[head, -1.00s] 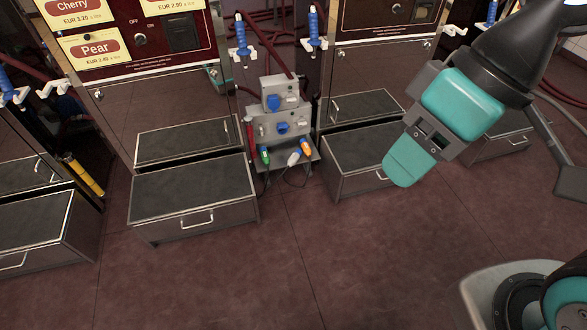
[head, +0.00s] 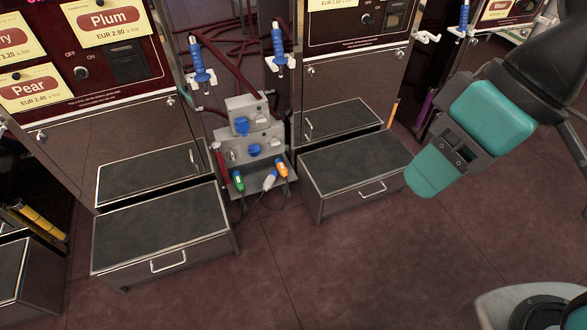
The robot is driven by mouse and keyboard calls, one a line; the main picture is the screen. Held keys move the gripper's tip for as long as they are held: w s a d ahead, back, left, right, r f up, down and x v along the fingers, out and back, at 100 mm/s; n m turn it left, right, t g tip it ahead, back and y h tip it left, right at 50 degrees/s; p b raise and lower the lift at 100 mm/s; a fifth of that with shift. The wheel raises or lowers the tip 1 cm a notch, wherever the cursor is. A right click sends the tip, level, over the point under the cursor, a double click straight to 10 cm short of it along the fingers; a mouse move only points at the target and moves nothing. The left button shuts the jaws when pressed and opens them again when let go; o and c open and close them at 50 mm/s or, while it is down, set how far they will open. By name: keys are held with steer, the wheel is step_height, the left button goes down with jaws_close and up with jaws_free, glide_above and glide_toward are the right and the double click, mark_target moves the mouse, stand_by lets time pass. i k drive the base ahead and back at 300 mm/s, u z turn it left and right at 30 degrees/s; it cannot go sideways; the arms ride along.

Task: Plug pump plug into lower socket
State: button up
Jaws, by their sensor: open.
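A grey socket unit stands between two pump cabinets. Its upper box has a blue socket (head: 242,126) and its lower box has a blue lower socket (head: 254,150). Three plugs sit on the small shelf below it: a green plug (head: 238,180), a pale grey plug (head: 269,180) and an orange plug (head: 282,168). I cannot tell which one is the pump plug. My gripper (head: 432,172) is open, with nothing visible in it. In the picture it is well right of the sockets and plugs, apart from them, in front of the right cabinet.
Drawer steps stand on both sides of the socket unit, a left step (head: 160,235) and a right step (head: 355,170). Blue nozzles (head: 200,65) hang above, with red hoses behind. Dark cables hang below the shelf. The tiled floor (head: 330,270) in front is clear.

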mark_target(270, 180)
steer(key=z, duration=0.1)
steer(key=i, duration=0.75)
steer(key=u, duration=1)
steer(key=i, duration=0.8)
steer(key=u, duration=0.85)
